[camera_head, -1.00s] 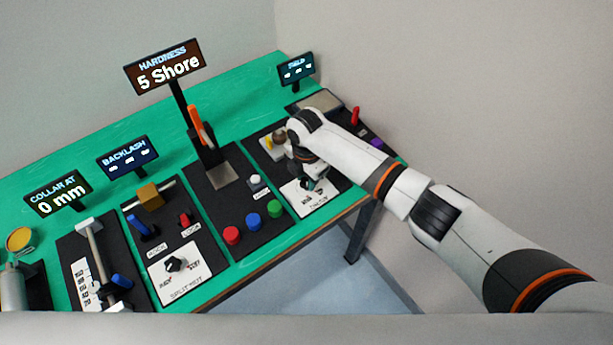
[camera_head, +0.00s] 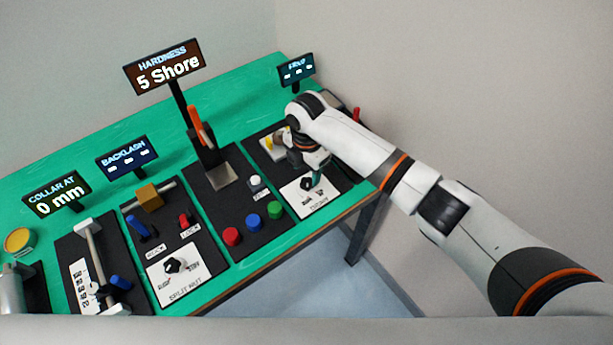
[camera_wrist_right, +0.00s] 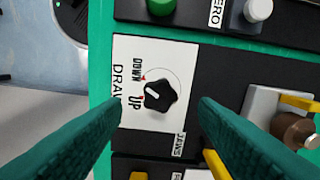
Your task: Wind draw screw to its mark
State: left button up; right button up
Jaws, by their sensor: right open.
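In the right wrist view a black rotary knob (camera_wrist_right: 160,94) with a white pointer stands on a white plate (camera_wrist_right: 186,58). The plate is marked DOWN and UP, with a partly hidden word starting DRAW. The knob's pointer lies near UP. My right gripper (camera_wrist_right: 160,102) is open, its green fingers on either side of the knob in the picture; I cannot tell whether they touch it. In the head view my right gripper (camera_head: 316,178) is over this white plate (camera_head: 303,193) at the bench's right part. My left gripper is not in view.
A grey block with a brown cylinder (camera_wrist_right: 292,130) and yellow parts is beside the plate. The HARDNESS display (camera_head: 165,67) reads 5 Shore. Red (camera_head: 231,236), blue (camera_head: 252,222) and green (camera_head: 274,210) buttons stand left of my gripper. A split nut knob (camera_head: 174,265) is farther left.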

aim_at(307, 182)
notch_tip(307, 182, up, 8)
jog(key=b, duration=0.1)
dwell(0.5)
